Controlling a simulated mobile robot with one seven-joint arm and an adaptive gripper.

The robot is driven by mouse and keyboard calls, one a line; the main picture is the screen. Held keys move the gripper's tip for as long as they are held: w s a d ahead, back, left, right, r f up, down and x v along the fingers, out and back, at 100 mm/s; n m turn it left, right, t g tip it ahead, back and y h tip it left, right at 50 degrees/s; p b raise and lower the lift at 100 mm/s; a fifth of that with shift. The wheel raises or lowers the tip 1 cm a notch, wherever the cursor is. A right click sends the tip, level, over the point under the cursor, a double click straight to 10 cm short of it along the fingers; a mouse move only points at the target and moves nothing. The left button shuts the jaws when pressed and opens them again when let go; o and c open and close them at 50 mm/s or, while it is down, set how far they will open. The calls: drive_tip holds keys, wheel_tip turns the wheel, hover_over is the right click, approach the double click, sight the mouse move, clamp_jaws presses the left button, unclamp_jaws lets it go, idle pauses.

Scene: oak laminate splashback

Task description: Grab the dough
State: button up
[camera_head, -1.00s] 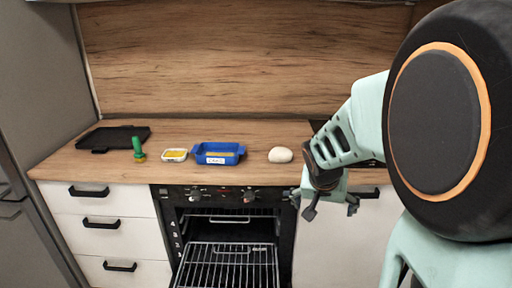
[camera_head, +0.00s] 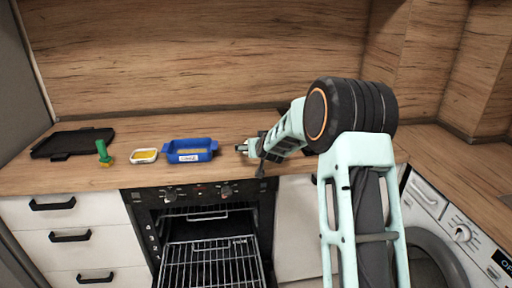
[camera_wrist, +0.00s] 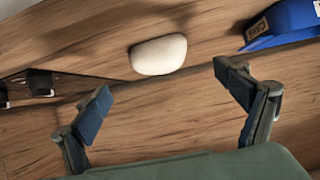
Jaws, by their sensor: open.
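The dough (camera_wrist: 158,55) is a smooth off-white lump on the wooden surface in the wrist view. It lies ahead of my gripper (camera_wrist: 162,86), roughly midway across the gap between the fingers. The fingers are spread wide with nothing between them, and the dough is apart from both. In the head view my gripper (camera_head: 256,149) is low over the counter, right of the blue dish. The dough is not clearly visible there; my gripper and wrist cover that spot.
A blue labelled dish (camera_head: 190,152) stands left of my gripper; it also shows in the wrist view (camera_wrist: 283,24). Further left are a small yellow-filled dish (camera_head: 144,156), a green-handled tool (camera_head: 103,151) and a black tray (camera_head: 72,143). The oven (camera_head: 208,245) below is open, its rack out.

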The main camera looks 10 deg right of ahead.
drive_tip(key=shift+p+x, duration=0.5)
drive_tip(key=shift+x, duration=4)
drive_tip(key=shift+s+f, duration=0.1)
drive_tip(key=shift+f, duration=0.1)
drive_tip(key=c, duration=1.4)
